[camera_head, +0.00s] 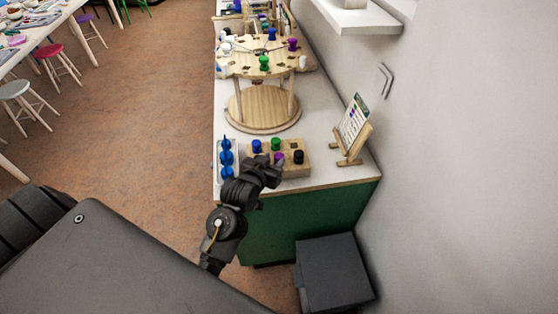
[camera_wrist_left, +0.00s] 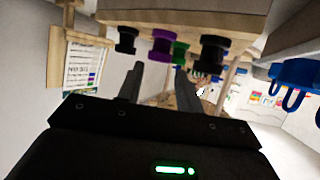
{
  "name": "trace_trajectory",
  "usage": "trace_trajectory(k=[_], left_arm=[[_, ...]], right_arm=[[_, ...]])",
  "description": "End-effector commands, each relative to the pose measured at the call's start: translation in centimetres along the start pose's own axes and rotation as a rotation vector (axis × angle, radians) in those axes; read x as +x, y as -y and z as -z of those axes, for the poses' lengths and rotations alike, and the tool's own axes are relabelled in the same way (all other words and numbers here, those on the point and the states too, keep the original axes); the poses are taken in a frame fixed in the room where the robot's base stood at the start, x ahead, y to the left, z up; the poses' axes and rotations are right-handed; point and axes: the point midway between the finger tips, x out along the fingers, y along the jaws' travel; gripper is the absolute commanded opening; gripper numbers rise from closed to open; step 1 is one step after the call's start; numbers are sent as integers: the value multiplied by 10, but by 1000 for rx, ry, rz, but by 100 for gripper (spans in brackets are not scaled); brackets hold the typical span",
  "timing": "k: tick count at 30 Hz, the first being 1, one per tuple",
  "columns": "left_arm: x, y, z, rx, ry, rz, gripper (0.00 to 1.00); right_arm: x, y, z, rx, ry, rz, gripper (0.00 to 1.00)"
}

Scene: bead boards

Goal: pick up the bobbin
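Several bobbins stand in a wooden tray (camera_head: 296,172) at the counter's near end: a blue bobbin (camera_head: 257,146), a green bobbin (camera_head: 276,144), a purple bobbin (camera_head: 279,158) and a black bobbin (camera_head: 298,157). My left gripper (camera_head: 271,163) is at the tray's near side, partly covering it. In the left wrist view, which is upside down, its two fingers (camera_wrist_left: 159,70) are apart with nothing between them. The purple bobbin (camera_wrist_left: 161,45) appears just beyond the fingertips, the black bobbin (camera_wrist_left: 127,40) to one side. My right gripper is not in view.
Blue pieces (camera_head: 226,157) stand in a row left of the tray. A round wooden stand (camera_head: 262,108) with bobbins is behind it. A card on an easel (camera_head: 353,125) stands to the right, near the wall. A dark box (camera_head: 333,272) is on the floor.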

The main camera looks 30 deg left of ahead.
Motion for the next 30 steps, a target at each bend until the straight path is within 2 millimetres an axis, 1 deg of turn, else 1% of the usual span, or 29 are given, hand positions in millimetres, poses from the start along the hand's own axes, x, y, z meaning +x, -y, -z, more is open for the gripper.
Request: trace_trajectory(k=[2, 4, 8, 12, 15, 21, 23, 28, 30], left_arm=[[2, 0, 0, 0, 0, 0, 36], [9, 0, 0, 0, 3, 0, 36], [28, -2, 0, -1, 3, 0, 36], [46, -2, -2, -1, 2, 0, 36], [51, -2, -2, -1, 1, -1, 36], [52, -2, -3, 0, 1, -1, 36], [51, -2, -3, 0, 1, -1, 29], [51, -2, -3, 0, 1, -1, 7], [51, -2, -3, 0, 1, -1, 7]], right_arm=[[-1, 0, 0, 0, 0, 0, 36], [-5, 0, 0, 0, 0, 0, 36], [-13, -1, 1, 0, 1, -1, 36], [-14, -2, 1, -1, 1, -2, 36], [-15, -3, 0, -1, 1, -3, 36], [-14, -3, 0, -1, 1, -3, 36], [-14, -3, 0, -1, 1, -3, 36], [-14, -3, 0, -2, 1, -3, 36], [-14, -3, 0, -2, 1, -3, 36]])
